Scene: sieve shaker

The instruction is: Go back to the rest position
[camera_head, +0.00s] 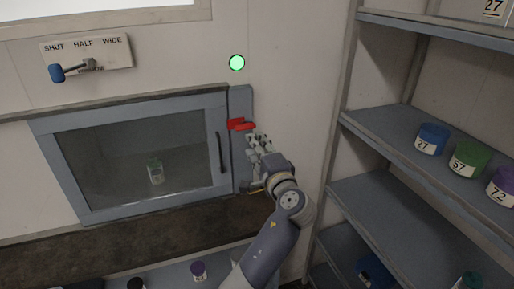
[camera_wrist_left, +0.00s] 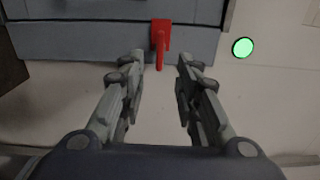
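My left gripper (camera_head: 256,141) is in front of the right side of the cabinet frame, just below a red handle (camera_head: 241,125). In the left wrist view my left gripper (camera_wrist_left: 158,80) has its two fingers apart with nothing between them. The red handle (camera_wrist_left: 160,40) is beyond the fingertips there, with a visible gap. My right gripper does not show in either view.
A closed glass door (camera_head: 140,155) with a dark handle has a green-labelled bottle (camera_head: 155,171) behind it. A green round light (camera_head: 237,63) and a blue-knobbed lever (camera_head: 72,70) are on the wall. Shelves with labelled jars (camera_head: 432,139) stand at the right.

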